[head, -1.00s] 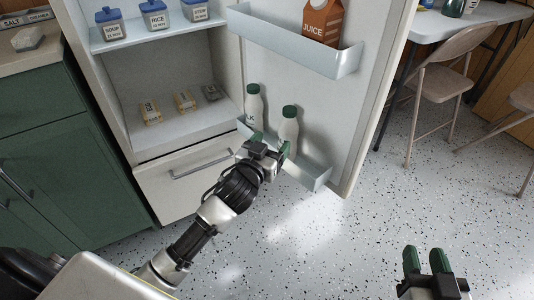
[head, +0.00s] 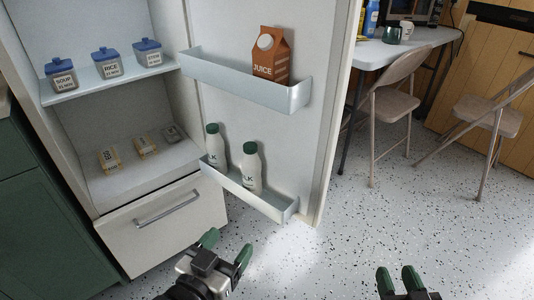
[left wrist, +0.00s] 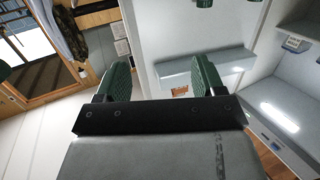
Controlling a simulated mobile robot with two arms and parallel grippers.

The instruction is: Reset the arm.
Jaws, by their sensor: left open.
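My left gripper (head: 226,248) is open and empty in the head view. It shows below the fridge door's lower rack, in front of the drawer's right side. In the left wrist view its green fingers (left wrist: 162,78) are wide apart with nothing held. My right gripper (head: 398,278) is at the bottom right over the floor, its two green fingers apart and nothing between them. Two white milk bottles with green caps, the left bottle (head: 216,146) and the right bottle (head: 251,168), stand in the lower door rack (head: 262,203).
The open fridge door (head: 325,130) holds a juice carton (head: 271,58) in its upper rack (head: 240,82). Lidded jars (head: 107,64) and small packets (head: 109,160) stand on the shelves. The drawer (head: 165,225) is closed. Folding chairs (head: 390,100) and a table (head: 400,45) stand at right. Floor between is clear.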

